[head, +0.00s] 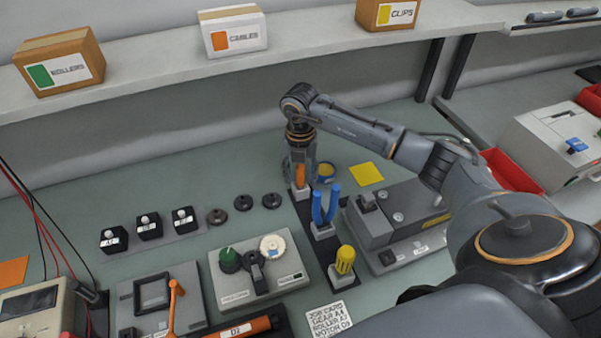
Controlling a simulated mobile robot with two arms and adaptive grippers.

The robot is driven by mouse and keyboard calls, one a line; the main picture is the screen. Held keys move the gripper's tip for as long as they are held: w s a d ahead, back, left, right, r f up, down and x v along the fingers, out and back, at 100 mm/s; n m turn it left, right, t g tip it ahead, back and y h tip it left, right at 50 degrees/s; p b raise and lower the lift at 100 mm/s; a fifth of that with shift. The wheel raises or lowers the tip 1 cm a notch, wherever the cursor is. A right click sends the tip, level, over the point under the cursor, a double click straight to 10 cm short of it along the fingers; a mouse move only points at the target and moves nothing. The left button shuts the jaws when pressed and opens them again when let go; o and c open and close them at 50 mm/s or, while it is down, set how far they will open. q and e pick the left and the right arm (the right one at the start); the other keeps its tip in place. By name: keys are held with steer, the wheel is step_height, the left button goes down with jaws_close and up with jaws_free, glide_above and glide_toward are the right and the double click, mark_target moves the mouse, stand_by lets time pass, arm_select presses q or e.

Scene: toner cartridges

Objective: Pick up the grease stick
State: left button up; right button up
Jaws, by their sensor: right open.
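My right gripper (300,170) points down at the far end of a dark tool strip. By sight its fingers stand around or just in front of a slim orange stick (301,177) upright in a light holder; I cannot tell whether they touch it. This orange stick looks most like the grease stick, but no label on it is readable. Blue-handled pliers (325,207) and a yellow ribbed handle (345,260) stand in holders nearer on the same strip. The right gripper is open. My left gripper is not in view.
A blue-and-yellow round tub (326,172) and a yellow square (366,174) lie right of the gripper. A grey device (400,225) stands right of the strip, a dial panel (262,268) left of it. A shelf (180,72) runs behind.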

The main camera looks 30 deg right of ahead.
steer(key=shift+f, duration=0.6)
steer(key=c, duration=1)
